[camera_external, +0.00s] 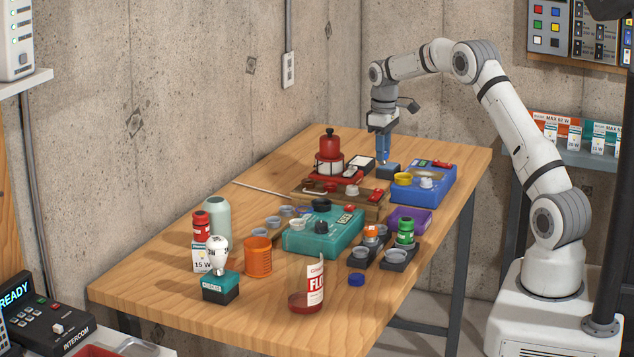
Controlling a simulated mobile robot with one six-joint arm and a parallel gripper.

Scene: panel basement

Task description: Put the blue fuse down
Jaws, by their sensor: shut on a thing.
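My gripper (382,132) points down over the far part of the wooden table, near the wall. It is shut on the blue fuse (383,148), a slim upright blue piece, small in the picture. A low dark blue block (390,171) sits directly below and slightly right of the fuse. The fuse's lower end is at or just above this block; I cannot tell whether they touch.
A blue box (424,187) with knobs stands close by on the right. A teal box (322,235), dark holders with a green fuse (405,230) and an orange cup (258,257) crowd the nearer table (190,300).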

